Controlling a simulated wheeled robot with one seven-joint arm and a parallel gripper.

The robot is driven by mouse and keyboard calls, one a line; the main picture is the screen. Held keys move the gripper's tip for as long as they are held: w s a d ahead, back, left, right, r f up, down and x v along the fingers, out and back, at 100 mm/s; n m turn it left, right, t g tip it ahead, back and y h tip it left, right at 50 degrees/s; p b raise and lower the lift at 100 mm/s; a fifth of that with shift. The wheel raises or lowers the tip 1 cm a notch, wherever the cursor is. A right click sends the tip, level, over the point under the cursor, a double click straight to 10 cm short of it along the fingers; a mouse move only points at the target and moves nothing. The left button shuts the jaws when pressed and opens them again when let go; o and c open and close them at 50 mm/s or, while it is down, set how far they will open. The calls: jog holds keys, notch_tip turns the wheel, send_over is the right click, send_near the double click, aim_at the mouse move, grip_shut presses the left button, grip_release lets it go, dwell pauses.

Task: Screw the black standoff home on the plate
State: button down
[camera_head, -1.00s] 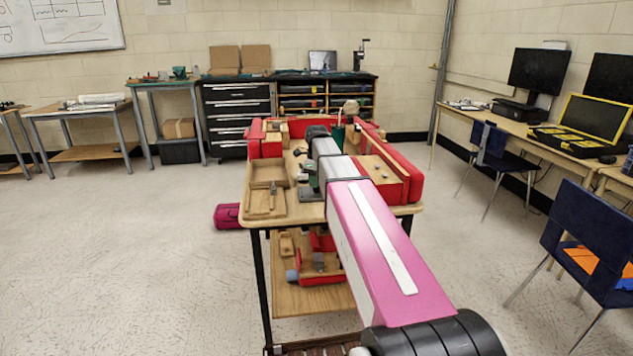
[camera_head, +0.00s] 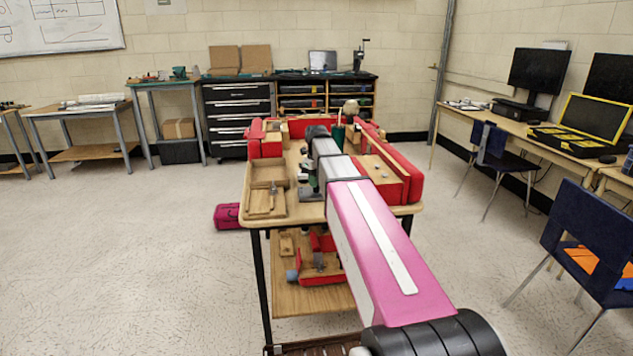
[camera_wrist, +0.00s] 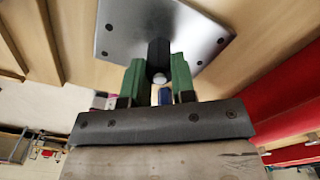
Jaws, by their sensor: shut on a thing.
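In the wrist view my gripper (camera_wrist: 158,88) has its two green fingers closed on the black standoff (camera_wrist: 158,54). The standoff stands against the grey metal plate (camera_wrist: 195,43), near the plate's middle; I cannot tell how deep its thread sits. A pale round end of the standoff shows between the fingers. The plate has small dark holes near its corners and lies on a wooden surface. In the head view the plate (camera_head: 311,196) shows only as a grey edge beside my arm, and the standoff is hidden. My gripper (camera_head: 313,181) shows there as a small green part.
The bench (camera_head: 258,212) carries a wooden tray (camera_head: 265,186) left of my arm. Red padded blocks (camera_head: 416,178) and a wooden block line the right side. A green bottle-like thing (camera_head: 339,135) stands behind my arm. The floor left of the bench is mostly clear.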

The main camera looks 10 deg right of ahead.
jog(key=shift+m, duration=0.9)
jog(key=shift+m, duration=1)
jog(key=shift+m, duration=0.4)
jog(key=c, duration=0.9)
grip_release()
jog(key=shift+o, duration=0.2)
jog(key=shift+r, duration=0.1)
